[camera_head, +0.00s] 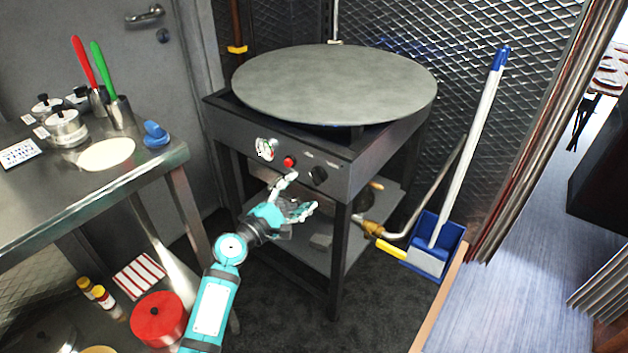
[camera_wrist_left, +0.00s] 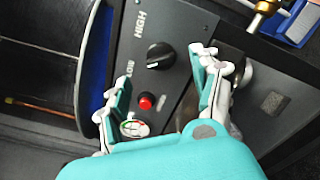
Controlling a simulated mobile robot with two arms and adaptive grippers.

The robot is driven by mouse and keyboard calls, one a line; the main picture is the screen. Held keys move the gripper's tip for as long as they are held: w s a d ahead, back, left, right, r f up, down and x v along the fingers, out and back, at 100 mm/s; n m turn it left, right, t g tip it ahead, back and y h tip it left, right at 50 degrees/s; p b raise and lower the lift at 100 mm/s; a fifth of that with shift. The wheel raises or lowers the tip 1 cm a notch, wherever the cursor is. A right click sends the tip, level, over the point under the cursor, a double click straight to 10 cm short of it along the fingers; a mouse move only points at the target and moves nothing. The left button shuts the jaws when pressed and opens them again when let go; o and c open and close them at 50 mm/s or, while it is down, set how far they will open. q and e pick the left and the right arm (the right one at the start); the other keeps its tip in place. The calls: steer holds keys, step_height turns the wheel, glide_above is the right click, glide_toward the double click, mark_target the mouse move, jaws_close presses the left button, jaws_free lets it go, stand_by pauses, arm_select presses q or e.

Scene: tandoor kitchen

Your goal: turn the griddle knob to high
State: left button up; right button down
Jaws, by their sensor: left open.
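The black griddle knob (camera_head: 317,175) sits on the dark front panel of the griddle stand, right of a red button (camera_head: 288,161). In the left wrist view the knob (camera_wrist_left: 160,55) shows a pale mark at its lower left, toward the nearer label rather than the HIGH lettering (camera_wrist_left: 140,22). My left gripper (camera_head: 301,193) is open and empty, in front of and just below the panel. In the wrist view its fingers (camera_wrist_left: 165,68) spread to either side of the knob and button, apparently short of the knob. My right gripper is not in view.
A round griddle plate (camera_head: 335,85) tops the stand. A gauge (camera_head: 266,148) is left of the button. A brass-ended pipe (camera_head: 372,228) and a blue dustpan (camera_head: 436,250) are at right. A steel table (camera_head: 60,195) with pots is at left. Dark floor lies between.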

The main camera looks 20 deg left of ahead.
mark_target(315, 180)
arm_select(q)
steer(key=x, duration=0.6)
steer(key=shift+w+d+b, duration=0.1)
steer(key=shift+w+b, duration=0.25)
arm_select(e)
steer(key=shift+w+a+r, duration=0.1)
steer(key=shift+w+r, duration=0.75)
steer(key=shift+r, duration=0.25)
arm_select(q)
steer(key=c, duration=1.1)
